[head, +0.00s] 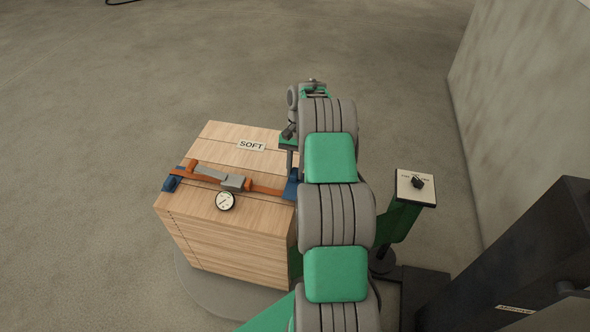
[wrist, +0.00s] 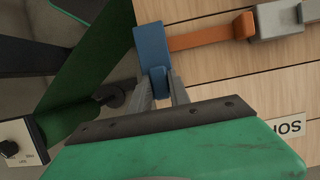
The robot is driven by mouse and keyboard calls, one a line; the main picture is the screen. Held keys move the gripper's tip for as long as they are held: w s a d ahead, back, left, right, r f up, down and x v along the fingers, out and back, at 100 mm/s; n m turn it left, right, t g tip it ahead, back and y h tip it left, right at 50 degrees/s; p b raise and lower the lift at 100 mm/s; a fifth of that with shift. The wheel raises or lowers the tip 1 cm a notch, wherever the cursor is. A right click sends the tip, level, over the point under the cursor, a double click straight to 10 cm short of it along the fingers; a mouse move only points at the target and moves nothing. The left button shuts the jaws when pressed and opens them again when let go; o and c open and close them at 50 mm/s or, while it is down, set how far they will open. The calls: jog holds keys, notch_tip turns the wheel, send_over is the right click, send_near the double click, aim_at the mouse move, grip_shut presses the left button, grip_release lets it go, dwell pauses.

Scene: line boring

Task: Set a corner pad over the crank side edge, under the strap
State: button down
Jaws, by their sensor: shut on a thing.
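A blue corner pad (wrist: 151,50) lies at the right edge of the wooden crate (wrist: 240,88); in the head view the pad (head: 291,186) is partly hidden behind my arm. My gripper (wrist: 163,84) is shut on its lower end in the wrist view. The orange strap (wrist: 205,38) runs across the crate top and meets the pad's side; I cannot tell whether it passes over or under the pad. Another blue pad (head: 172,183) sits at the left edge, where the strap (head: 265,190) also reaches.
A grey buckle (head: 232,182) and round gauge (head: 225,201) sit on the crate top, with a SOFT label (head: 251,145) behind. A green post with a knob panel (head: 415,188) stands right of my arm. A wall (head: 525,90) is further right; floor left is clear.

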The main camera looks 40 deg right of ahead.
jog(key=shift+f+b, duration=0.6)
jog(key=shift+f, duration=0.7)
jog(key=c, duration=1.1)
grip_release()
jog(key=shift+c, duration=0.2)
jog(key=p+v, duration=0.8)
jog(key=shift+a+r, duration=0.1)
jog(key=shift+r, duration=0.05)
jog(key=s+a+r+n+t+h, duration=0.1)
jog(key=s+a+r+n, duration=0.15)
jog(key=a+r, duration=0.75)
jog(key=s+a+r+n+t+h, duration=0.1)
jog(key=a+r+n+t, duration=0.15)
jog(key=a+r, duration=0.7)
jog(key=s+a+r+n+t, duration=0.1)
jog(key=s+a, duration=0.3)
jog(key=s, duration=0.4)
jog(key=s+a+r+n+t+h+p, duration=0.1)
jog(key=s+a+r+n, duration=0.1)
jog(key=s, duration=0.6)
jog(key=shift+a+r+n, duration=0.2)
jog(key=shift+a+n, duration=0.7)
jog(key=shift+a, duration=0.05)
